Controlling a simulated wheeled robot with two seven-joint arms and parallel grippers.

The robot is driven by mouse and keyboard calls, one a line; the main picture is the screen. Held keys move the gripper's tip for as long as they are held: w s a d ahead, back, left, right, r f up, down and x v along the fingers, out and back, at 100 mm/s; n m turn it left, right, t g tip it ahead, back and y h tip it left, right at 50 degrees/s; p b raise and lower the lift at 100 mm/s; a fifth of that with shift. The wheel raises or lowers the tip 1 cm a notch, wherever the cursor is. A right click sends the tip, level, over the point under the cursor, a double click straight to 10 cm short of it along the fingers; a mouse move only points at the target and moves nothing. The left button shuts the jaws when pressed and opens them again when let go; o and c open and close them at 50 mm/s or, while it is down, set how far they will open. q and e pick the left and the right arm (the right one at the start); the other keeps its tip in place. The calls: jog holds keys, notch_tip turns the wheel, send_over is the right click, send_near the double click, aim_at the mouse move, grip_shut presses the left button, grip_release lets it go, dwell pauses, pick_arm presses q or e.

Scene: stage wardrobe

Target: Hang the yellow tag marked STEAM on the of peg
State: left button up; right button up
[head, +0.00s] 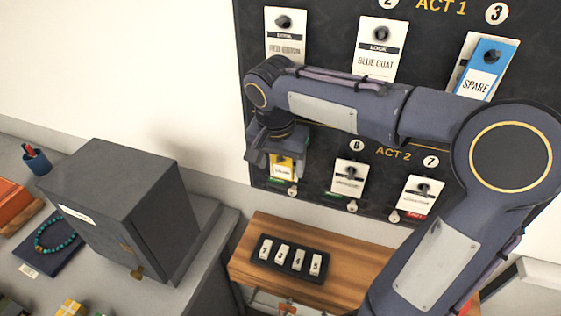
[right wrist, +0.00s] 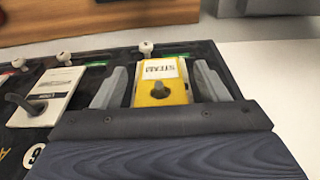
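The yellow tag (head: 282,169) has a white label and is at the left end of the ACT 2 row on the dark board (head: 320,178). In the right wrist view the yellow tag (right wrist: 146,98) shows upside down, its label reading STEAM, with a dark peg (right wrist: 159,90) showing through its upper part. My right gripper (head: 281,158) is at the tag. In the right wrist view my right gripper (right wrist: 160,88) has one finger on each side of the tag, with a gap on both sides, so it is open. My left gripper is not in view.
White cards hang at BLUE COAT (head: 376,66) and peg 7 (head: 417,200); a blue SPARE tag (head: 484,75) hangs upper right. Below are a wooden shelf (head: 345,262) and a black tray (head: 265,262) of number pieces. A dark box (head: 105,185) stands on the left counter.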

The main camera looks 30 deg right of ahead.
notch_tip(320, 180, up, 3)
jog(key=shift+f, duration=0.1)
jog(key=s+a+r, duration=0.7)
jog(key=s+r, duration=0.3)
jog(key=s, duration=0.2)
jog(key=shift+a, duration=0.2)
